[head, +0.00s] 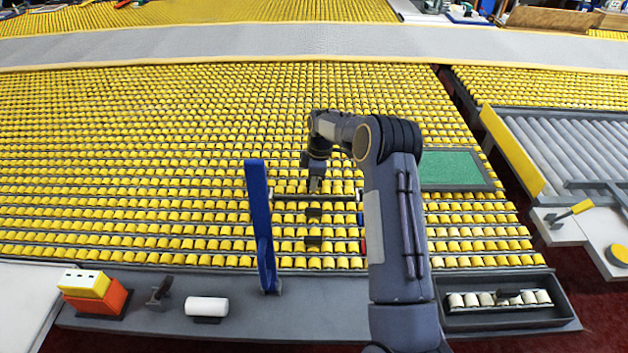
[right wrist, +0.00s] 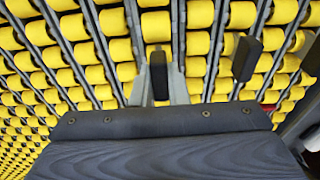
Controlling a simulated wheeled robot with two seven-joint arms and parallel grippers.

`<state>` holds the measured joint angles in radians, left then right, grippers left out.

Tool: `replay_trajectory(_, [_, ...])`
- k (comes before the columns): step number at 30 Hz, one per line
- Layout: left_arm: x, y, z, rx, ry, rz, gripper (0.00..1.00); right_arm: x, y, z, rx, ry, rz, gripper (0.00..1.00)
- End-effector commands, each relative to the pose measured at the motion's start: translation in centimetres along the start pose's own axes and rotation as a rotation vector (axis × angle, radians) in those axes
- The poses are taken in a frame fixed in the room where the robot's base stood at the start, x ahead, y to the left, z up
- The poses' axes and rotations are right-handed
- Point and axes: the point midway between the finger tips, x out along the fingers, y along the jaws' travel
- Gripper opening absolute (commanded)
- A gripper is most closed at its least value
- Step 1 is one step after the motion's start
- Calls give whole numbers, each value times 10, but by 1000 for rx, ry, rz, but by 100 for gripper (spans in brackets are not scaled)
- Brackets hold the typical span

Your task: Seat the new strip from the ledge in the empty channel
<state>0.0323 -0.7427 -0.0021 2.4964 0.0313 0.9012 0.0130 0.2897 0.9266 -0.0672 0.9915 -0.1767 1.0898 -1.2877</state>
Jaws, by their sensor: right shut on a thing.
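My right gripper (head: 314,186) points down over the bed of yellow rollers, between a blue upright piece and the green panel. It is shut on a dark grip block (right wrist: 158,75), which shows between its fingers in the right wrist view. The block seems to belong to a roller strip (head: 288,195) with a dark edge, lying across the bed under the gripper. I cannot tell whether this strip is raised or sits down in a channel. Two more dark blocks (head: 313,212) stand on the bed nearer me. My left gripper is out of view.
The blue upright (head: 260,225) stands close left of the gripper. A dark tray (head: 500,320) holding pale rollers is at front right. The front ledge (head: 260,318) carries a white cylinder (head: 207,306) and an orange-yellow block (head: 92,293). A green panel (head: 452,168) lies right.

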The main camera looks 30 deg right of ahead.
Motion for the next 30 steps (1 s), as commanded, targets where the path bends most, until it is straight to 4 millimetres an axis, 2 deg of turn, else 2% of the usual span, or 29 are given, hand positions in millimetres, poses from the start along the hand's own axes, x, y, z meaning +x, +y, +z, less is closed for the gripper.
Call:
replay_trajectory(23, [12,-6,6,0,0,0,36,20,0,2,0,0,1,0])
replay_trajectory(24, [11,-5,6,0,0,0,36,19,0,2,0,0,1,18])
replay_trajectory(29, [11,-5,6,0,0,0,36,19,0,2,0,0,1,39])
replay_trajectory(30, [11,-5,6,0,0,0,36,19,0,2,0,0,1,40])
